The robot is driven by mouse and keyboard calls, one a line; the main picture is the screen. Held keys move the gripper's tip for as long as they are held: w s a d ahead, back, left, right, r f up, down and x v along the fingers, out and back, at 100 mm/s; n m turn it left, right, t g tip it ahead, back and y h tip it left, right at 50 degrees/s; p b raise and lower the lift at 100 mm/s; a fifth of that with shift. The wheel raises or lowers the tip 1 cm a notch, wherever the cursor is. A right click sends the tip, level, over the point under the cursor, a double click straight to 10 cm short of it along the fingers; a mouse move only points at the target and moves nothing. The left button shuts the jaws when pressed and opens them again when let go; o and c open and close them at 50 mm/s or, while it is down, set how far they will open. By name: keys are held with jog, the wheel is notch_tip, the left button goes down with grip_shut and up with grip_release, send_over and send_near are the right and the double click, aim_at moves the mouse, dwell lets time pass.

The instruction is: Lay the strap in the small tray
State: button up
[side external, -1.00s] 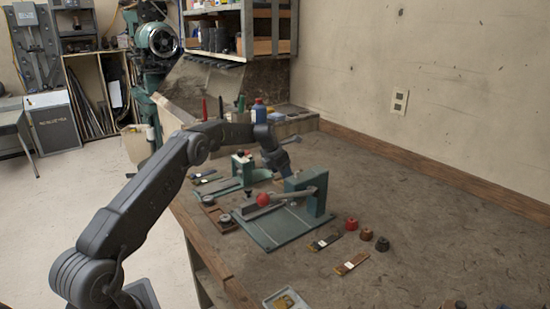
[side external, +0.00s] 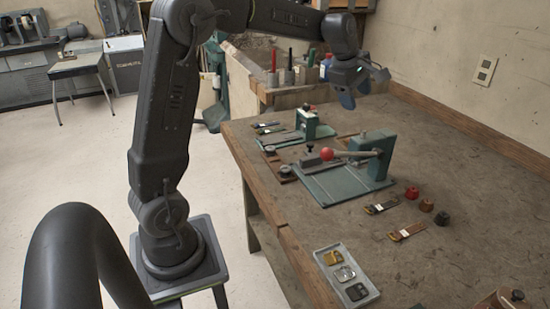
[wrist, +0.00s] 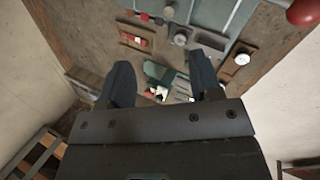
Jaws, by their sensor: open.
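A dark strap (side external: 381,206) with a pale tag and a brown strap (side external: 407,232) lie flat on the bench, right of the front stitcher. More thin straps (side external: 266,127) lie at the back left beside the rear stitcher. A small light-grey tray (side external: 318,262) stands at the bench's front edge, holding a gold, a silver and a black piece. My gripper (side external: 364,86) is open, high above the far part of the bench, well away from the tray. In the wrist view its fingers (wrist: 160,64) are apart with nothing visible held between them.
The green front stitcher (side external: 376,162) has a lever with a red ball (side external: 327,154). A second green stitcher (side external: 308,122) stands behind it. Red, brown and black knobbed pieces (side external: 427,205) sit right of the straps. A bottle (side external: 326,66) and tool holders stand at the back.

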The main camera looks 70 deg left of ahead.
jog(key=s+d+r+m, duration=0.3)
jog(key=s+d+m, duration=0.65)
jog(key=s, duration=0.35)
jog(key=s+d+f+m, duration=0.2)
jog(key=s+f+m, duration=0.1)
jog(key=s+m, duration=0.3)
jog(key=s+d+f+m, duration=0.3)
jog(key=s+m, duration=0.3)
jog(key=s, duration=0.3)
jog(key=shift+s+d+t, duration=0.15)
jog(key=shift+t, duration=0.25)
